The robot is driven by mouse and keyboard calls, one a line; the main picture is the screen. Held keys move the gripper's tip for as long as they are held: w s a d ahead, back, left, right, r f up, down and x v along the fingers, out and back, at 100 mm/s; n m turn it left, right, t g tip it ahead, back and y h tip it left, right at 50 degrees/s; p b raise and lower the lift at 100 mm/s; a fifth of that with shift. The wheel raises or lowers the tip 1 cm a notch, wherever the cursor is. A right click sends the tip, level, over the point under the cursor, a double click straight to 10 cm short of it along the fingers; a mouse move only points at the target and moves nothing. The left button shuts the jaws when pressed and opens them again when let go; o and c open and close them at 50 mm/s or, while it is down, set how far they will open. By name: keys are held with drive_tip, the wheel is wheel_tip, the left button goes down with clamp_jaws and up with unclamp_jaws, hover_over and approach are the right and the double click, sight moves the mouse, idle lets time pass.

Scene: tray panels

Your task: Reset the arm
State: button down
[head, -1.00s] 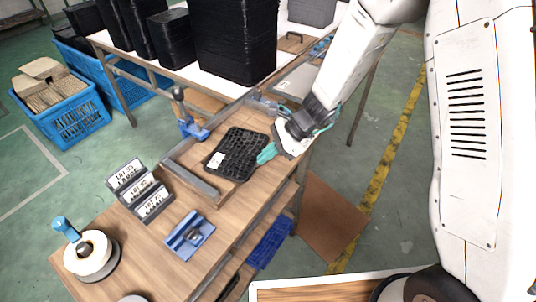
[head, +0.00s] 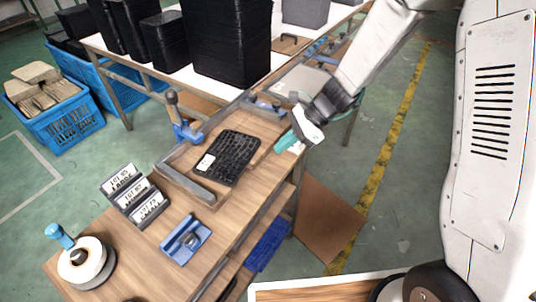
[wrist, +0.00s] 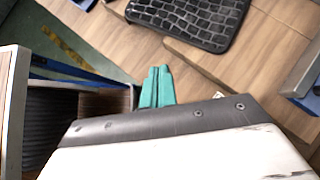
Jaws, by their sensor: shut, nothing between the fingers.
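My gripper (head: 287,143) has teal fingers and is shut and empty. In the head view it is just off the right edge of the wooden bench, to the right of a black grid tray panel (head: 241,153) and apart from it. The panel lies flat on a wooden board with a grey stop frame (head: 187,182) along its left and front sides. It carries a white label. In the wrist view the closed teal fingers (wrist: 157,86) show side by side, with the panel (wrist: 205,18) beyond them at the top.
Black bins (head: 230,42) stand on the table behind. Blue crates (head: 62,118) sit on the floor at left.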

drive_tip(key=s+d+r+n+t+h, duration=0.1)
drive_tip(key=s+d+r+n+h, duration=0.3)
drive_tip(key=s+d+r+n, duration=0.4)
drive_tip(key=s+d+r+n+t+h, duration=0.2)
drive_tip(key=s+d+r+n+h, duration=0.2)
drive_tip(key=s+d+r+n, duration=0.4)
drive_tip(key=s+d+r, duration=0.2)
drive_tip(key=s+r, duration=0.4)
drive_tip(key=s, duration=0.3)
drive_tip(key=shift+s+d+h, duration=0.3)
drive_tip(key=shift+s+h, duration=0.05)
drive_tip(key=shift+h, duration=0.05)
